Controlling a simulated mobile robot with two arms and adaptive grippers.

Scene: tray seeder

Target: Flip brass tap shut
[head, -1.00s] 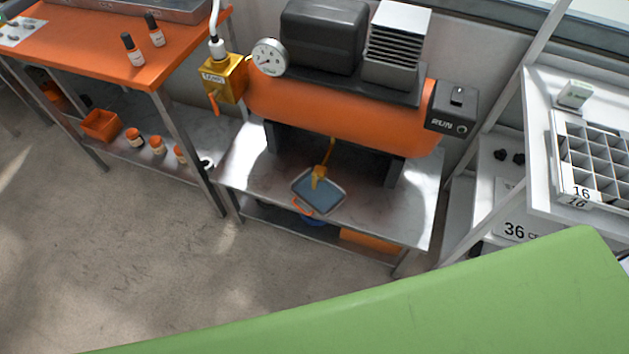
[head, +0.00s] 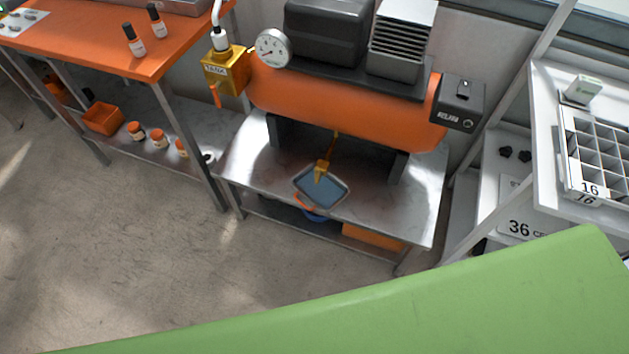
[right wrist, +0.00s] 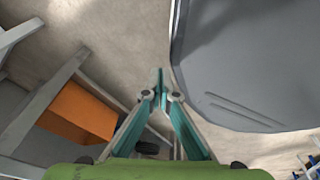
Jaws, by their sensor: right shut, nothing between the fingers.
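A brass valve block (head: 224,72) with a label reading like "TANK" sits at the left end of the orange air tank (head: 345,108). Its orange lever (head: 216,96) hangs downward. A second brass fitting, a small drain tap (head: 322,170), hangs under the tank over a blue-grey tray (head: 331,201). A small orange piece (head: 304,201) shows at the tray's left edge. My right gripper (right wrist: 160,75) is shut and empty in the right wrist view, with floor behind its tips. Neither tap shows there. My left gripper is out of view.
A round gauge (head: 272,48) stands beside the valve block, and a black RUN switch box (head: 460,103) is at the tank's right end. An orange bench (head: 95,50) stands left, a white shelf (head: 545,130) right. Open floor (head: 110,240) lies in front.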

